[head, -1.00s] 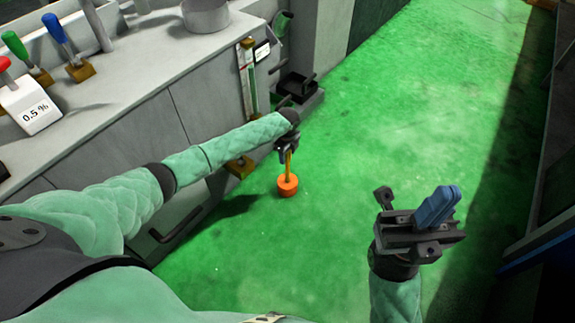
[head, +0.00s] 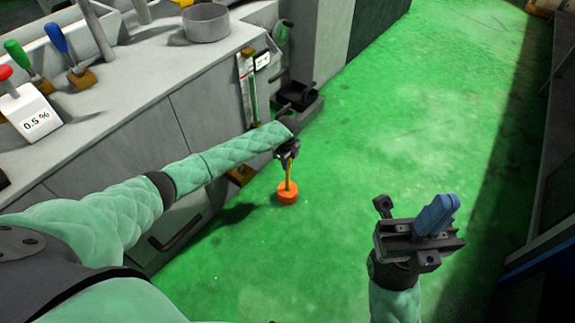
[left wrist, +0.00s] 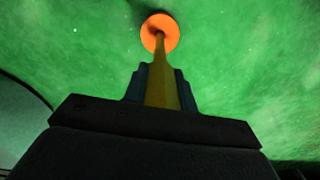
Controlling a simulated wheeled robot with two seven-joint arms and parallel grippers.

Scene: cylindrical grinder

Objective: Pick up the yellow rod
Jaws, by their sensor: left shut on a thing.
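The yellow rod (head: 288,175) hangs down from my left gripper (head: 287,156), with an orange round piece (head: 287,193) at its lower end. In the left wrist view the rod (left wrist: 161,85) runs between the two fingers of my left gripper (left wrist: 161,88), which are shut on it. The orange piece (left wrist: 160,33) shows at the rod's far end against the green floor. Whether it touches the floor I cannot tell. My right gripper (head: 420,232) is at the right, away from the rod, with a blue piece (head: 436,214) at it; its finger opening is not clear.
The grey machine bench (head: 150,85) stands at the left, with levers, a white "0.5 %" block (head: 33,113) and a round grey pot (head: 206,22) on top. A black tray (head: 300,98) juts out at its side. The green floor (head: 400,120) is clear in the middle.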

